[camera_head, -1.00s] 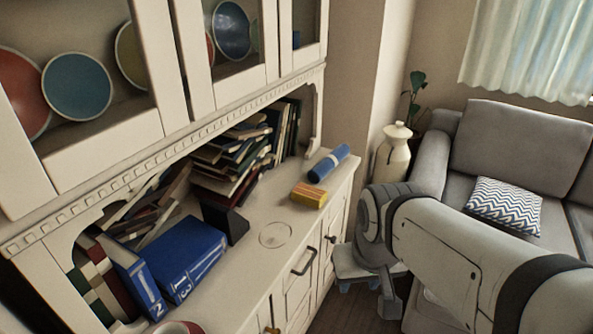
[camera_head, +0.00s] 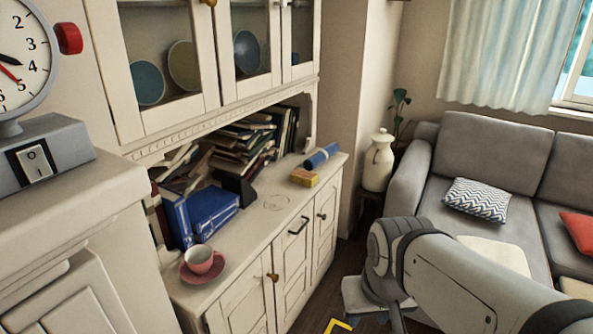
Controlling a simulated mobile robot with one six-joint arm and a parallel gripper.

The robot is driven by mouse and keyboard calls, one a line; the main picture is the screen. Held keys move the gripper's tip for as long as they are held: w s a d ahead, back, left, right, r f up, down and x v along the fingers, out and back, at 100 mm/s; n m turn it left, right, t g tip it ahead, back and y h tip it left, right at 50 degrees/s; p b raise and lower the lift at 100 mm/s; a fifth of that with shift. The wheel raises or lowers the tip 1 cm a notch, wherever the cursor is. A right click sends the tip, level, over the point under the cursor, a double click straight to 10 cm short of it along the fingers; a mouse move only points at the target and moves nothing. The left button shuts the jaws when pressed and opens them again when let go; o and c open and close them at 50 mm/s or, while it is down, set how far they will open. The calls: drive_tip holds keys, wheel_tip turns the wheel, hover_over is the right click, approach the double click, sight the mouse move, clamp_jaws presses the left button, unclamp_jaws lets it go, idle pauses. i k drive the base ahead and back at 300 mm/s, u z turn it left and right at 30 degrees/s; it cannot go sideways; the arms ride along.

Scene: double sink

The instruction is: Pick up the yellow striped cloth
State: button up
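A small yellow block-like item with orange stripes (camera_head: 304,177) lies on the white cabinet's counter (camera_head: 262,223), near its far right end. It looks like a folded striped cloth, but it is too small to be sure. A blue roll (camera_head: 322,156) lies just behind it. My arm reaches in from the lower right. The end of my arm, with my gripper (camera_head: 368,302), points down in front of the cabinet, to the right of and below the yellow item and apart from it. Its fingers are too unclear to tell whether they are open.
A pink cup on a saucer (camera_head: 201,263) stands at the counter's near end. Blue binders (camera_head: 205,213) and stacked books (camera_head: 245,145) fill the back. A clock (camera_head: 22,62) stands at left. A cream vase (camera_head: 378,160) and grey sofa (camera_head: 470,160) are at right.

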sight(306, 178)
drive_tip(key=z, duration=0.65)
drive_tip(key=i, duration=1.95)
drive_tip(key=u, duration=0.7)
drive_tip(key=k, duration=0.75)
drive_tip(key=u, duration=0.15)
drive_tip(key=i, duration=0.9)
drive_tip(key=z, duration=0.05)
